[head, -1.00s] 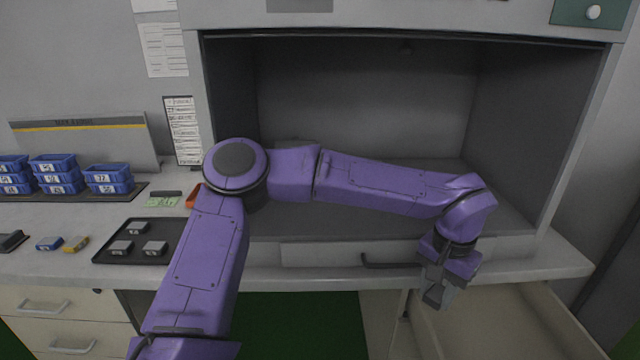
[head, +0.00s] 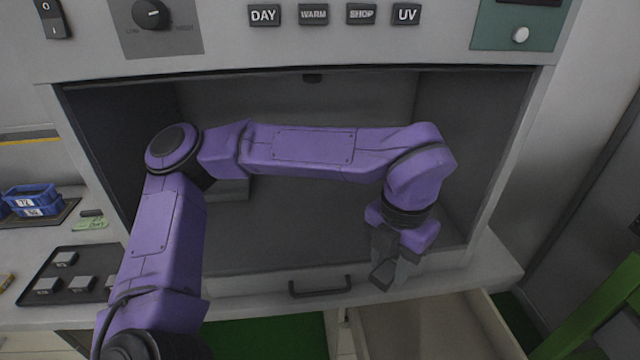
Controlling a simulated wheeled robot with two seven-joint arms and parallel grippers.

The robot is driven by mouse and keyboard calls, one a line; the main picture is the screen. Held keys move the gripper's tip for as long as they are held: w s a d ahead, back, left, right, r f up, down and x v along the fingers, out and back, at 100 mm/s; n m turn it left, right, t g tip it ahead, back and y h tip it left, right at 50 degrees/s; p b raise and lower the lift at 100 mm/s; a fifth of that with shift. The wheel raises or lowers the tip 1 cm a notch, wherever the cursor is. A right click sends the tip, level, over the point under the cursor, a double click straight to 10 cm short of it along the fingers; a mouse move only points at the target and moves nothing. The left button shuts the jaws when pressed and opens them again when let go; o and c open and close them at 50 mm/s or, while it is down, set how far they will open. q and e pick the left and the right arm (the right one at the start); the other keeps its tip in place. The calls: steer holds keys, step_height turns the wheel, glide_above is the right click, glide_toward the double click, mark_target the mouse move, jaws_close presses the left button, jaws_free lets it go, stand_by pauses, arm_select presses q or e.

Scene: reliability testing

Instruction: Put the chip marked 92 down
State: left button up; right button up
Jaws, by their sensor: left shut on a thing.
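My left gripper (head: 391,276) hangs at the right, pointing down, in front of the cabinet opening and above the open drawer (head: 415,335). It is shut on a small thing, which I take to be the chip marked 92. The fingers hide most of it and no number can be read. Several grey chips (head: 65,259) sit on a black tray (head: 38,272) at the left of the bench, partly cut off by my arm. Their markings are not readable. My right gripper is not in view.
A dark open cabinet (head: 300,225) stands behind my arm, with a handled front panel (head: 250,284) below it. Blue bins (head: 35,197) stand at the far left beside a green note (head: 90,224). A green frame (head: 610,310) is at the lower right.

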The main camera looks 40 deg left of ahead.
arm_select(q)
steer(key=shift+r+n, duration=0.3)
steer(key=shift+n, duration=0.3)
steer(key=p, duration=0.6)
glide_above(358, 221)
step_height(358, 221, down, 2)
steer(key=shift+s+f, duration=0.15)
step_height(358, 221, down, 4)
steer(key=shift+d+r, duration=0.1)
steer(key=shift+r, duration=0.05)
steer(key=shift+f+p, duration=0.3)
steer(key=shift+p, duration=0.1)
steer(key=shift+a+f, duration=0.2)
steer(key=shift+f, duration=0.1)
